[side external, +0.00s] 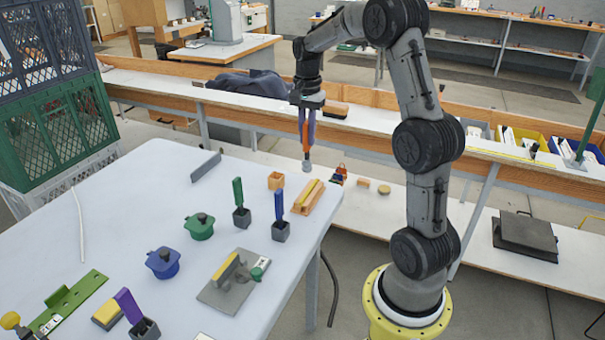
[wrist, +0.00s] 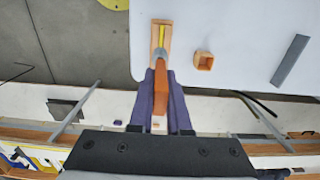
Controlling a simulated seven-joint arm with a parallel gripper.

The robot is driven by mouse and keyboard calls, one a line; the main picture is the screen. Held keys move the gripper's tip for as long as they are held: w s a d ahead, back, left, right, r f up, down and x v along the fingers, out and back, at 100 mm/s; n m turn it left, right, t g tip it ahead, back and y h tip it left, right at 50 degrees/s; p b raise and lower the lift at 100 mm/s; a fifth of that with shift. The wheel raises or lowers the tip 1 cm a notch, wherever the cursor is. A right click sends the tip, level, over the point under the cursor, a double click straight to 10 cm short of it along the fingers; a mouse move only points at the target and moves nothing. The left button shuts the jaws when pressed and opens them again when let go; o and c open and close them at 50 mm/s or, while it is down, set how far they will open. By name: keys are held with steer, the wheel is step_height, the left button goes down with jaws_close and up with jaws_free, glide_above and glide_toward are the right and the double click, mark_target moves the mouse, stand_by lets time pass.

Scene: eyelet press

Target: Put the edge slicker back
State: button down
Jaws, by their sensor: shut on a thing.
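My gripper (side external: 307,118) has purple fingers and is shut on an orange tool with a grey end, which I take for the edge slicker (side external: 305,140). The tool hangs roughly upright, grey end down, in the air near the white table's far right edge. In the wrist view the edge slicker (wrist: 160,80) shows between the purple fingers (wrist: 161,95), which hide part of it. A wooden holder with a yellow strip (side external: 309,197) lies on the table near that edge, below and apart from the tool. It also shows ahead of the fingers in the wrist view (wrist: 154,44).
A small open orange box (side external: 276,181) stands beside the holder. Green (side external: 241,215) and blue (side external: 280,228) upright pieces in grey blocks stand nearby. A grey plate (side external: 229,295) and green (side external: 200,226) and blue (side external: 163,262) lidded pots are further left. A grey bar (side external: 206,165) lies at the back.

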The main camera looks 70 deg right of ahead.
steer(key=w+d, duration=0.4)
steer(key=w, duration=0.6)
step_height(320, 180, down, 11)
steer(key=w, duration=0.2)
steer(key=shift+a, duration=0.2)
steer(key=shift+f, duration=0.15)
steer(key=c, duration=0.9)
jaws_free()
